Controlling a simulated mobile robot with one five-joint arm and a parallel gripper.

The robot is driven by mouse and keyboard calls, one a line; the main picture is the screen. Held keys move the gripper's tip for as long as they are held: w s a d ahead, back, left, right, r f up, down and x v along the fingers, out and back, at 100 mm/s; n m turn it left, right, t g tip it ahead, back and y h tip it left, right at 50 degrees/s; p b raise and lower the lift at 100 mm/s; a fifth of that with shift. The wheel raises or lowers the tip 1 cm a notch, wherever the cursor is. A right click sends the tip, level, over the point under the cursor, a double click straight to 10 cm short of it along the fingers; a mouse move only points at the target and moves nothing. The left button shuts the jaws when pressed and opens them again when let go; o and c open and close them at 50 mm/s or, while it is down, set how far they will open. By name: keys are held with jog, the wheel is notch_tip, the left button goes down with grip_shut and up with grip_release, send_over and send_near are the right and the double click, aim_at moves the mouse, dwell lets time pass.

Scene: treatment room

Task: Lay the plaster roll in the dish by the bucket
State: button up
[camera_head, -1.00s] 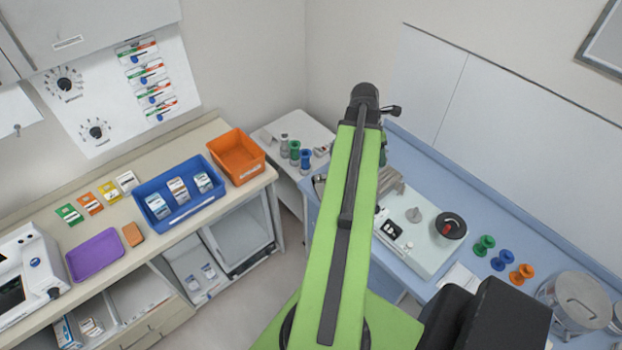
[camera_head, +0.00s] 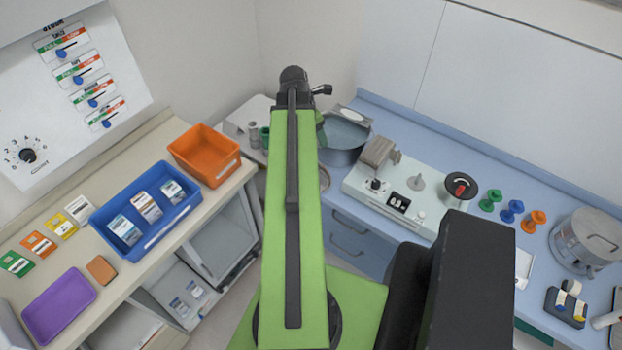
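A grey round bucket-like vessel (camera_head: 345,138) stands at the far left end of the blue counter, partly behind my green arm. A thin rim (camera_head: 324,178) shows just in front of it, beside my arm; it may be a dish, but most of it is hidden. A white roll-like item (camera_head: 606,319) lies at the right picture edge, cut off; I cannot tell whether it is the plaster roll. My gripper is hidden behind my raised arm, so its opening and any load do not show.
The blue counter holds a white device (camera_head: 395,190), green, blue and orange spools (camera_head: 512,211), a lidded metal pot (camera_head: 585,243) and a tape dispenser (camera_head: 566,306). The left bench holds a blue bin (camera_head: 148,250), orange bin (camera_head: 205,180) and purple tray (camera_head: 58,303).

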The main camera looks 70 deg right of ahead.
jog(key=f+b, duration=0.6)
jog(key=f, duration=0.1)
jog(key=f+b, duration=1.3)
jog(key=shift+w+d+f, duration=0.1)
jog(key=shift+w+f, duration=0.2)
jog(key=shift+f, duration=0.1)
jog(key=shift+r, duration=0.15)
jog(key=o, duration=1.7)
jog(key=shift+o, duration=0.2)
jog(key=p+v, duration=1.1)
jog(key=v, duration=0.1)
